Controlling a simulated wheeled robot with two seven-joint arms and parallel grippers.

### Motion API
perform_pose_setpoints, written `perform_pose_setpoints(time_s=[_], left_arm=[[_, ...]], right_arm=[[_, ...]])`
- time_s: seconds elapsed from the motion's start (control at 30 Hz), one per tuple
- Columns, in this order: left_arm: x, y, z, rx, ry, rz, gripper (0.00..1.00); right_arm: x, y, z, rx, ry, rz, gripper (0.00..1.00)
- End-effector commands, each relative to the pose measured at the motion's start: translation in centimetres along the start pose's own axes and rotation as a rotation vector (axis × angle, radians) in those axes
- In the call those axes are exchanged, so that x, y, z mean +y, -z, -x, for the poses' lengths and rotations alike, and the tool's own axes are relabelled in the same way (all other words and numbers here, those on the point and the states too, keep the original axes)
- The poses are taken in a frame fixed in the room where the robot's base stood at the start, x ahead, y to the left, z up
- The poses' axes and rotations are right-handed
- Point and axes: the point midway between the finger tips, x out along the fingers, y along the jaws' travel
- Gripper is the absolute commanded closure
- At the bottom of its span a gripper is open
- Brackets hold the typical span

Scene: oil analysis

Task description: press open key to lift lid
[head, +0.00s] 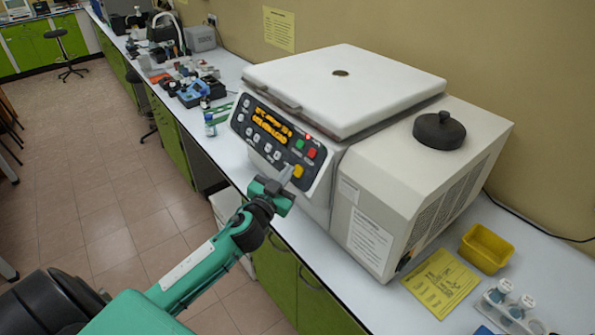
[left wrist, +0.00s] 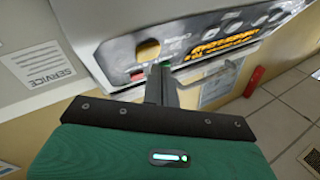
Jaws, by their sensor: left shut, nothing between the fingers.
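A white centrifuge-like machine (head: 425,185) stands on the bench, its white lid (head: 345,85) lying flat on top. Its dark, tilted control panel (head: 262,150) has orange displays, several pale round keys, a green key (head: 300,143), a red key (head: 311,153) and a yellow key (head: 298,171). My left gripper (head: 287,175) is shut and empty, its fingertips close to the panel's lower right, by the yellow key. In the left wrist view, the shut fingertips (left wrist: 162,70) are near the yellow key (left wrist: 148,50); contact cannot be told. Key labels are unreadable. My right gripper is out of view.
A black knob-shaped lid (head: 439,131) sits on the machine's right top. A yellow tray (head: 485,248), a yellow sheet (head: 440,283) and a vial rack (head: 510,305) lie to the right. A small bottle (head: 210,124) stands left of the machine. Equipment crowds the far bench.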

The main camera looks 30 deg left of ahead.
Motion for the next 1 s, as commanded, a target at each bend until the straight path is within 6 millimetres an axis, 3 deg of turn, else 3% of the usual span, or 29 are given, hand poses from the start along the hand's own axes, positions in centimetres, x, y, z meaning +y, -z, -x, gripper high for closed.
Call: perform_pose_setpoints(time_s=[1.0], left_arm=[[0.42, -0.41, -0.53, 0.001, 0.000, 0.001, 1.00]], right_arm=[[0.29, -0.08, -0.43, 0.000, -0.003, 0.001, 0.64]])
